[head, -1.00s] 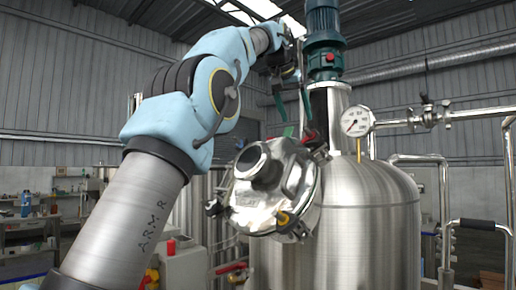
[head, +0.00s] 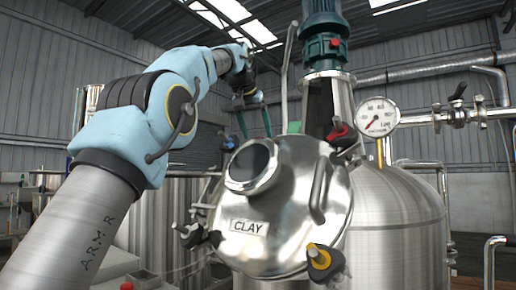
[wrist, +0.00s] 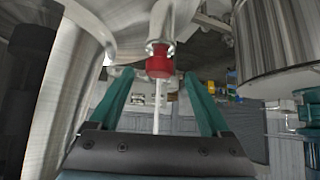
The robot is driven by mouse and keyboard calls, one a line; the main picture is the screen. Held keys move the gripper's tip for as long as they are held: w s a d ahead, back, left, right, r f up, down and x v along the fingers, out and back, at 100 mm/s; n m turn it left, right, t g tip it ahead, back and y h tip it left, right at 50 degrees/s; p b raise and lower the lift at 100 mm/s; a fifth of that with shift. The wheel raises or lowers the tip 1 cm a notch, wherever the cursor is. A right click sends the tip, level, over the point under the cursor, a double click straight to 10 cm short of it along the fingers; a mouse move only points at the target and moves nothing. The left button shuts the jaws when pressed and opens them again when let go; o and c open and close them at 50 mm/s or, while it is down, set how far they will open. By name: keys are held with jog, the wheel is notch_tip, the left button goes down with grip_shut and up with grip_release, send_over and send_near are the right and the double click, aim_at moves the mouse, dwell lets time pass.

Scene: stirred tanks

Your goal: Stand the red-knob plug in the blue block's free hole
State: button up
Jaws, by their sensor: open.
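In the wrist view, a red cap-like piece (wrist: 159,62) sits at the end of a shiny metal pipe, with a thin pale rod in line below it. I cannot tell whether it is the red-knob plug. My gripper (head: 256,136) is open, its teal fingers pointing down behind the tank's tilted round lid in the head view. In the wrist view its two fingers stand apart on either side of the red piece, with no visible contact.
The steel lid marked CLAY (head: 249,227) has several clamps, one with a red knob (head: 340,131). A big steel tank (head: 400,225) with a pressure gauge (head: 377,117) and piping (head: 430,118) stands at right. A large cylinder (wrist: 275,45) is at right in the wrist view.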

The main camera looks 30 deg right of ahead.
jog(key=x, duration=0.7)
jog(key=shift+d+p, duration=0.15)
jog(key=shift+p, duration=0.25)
grip_shut()
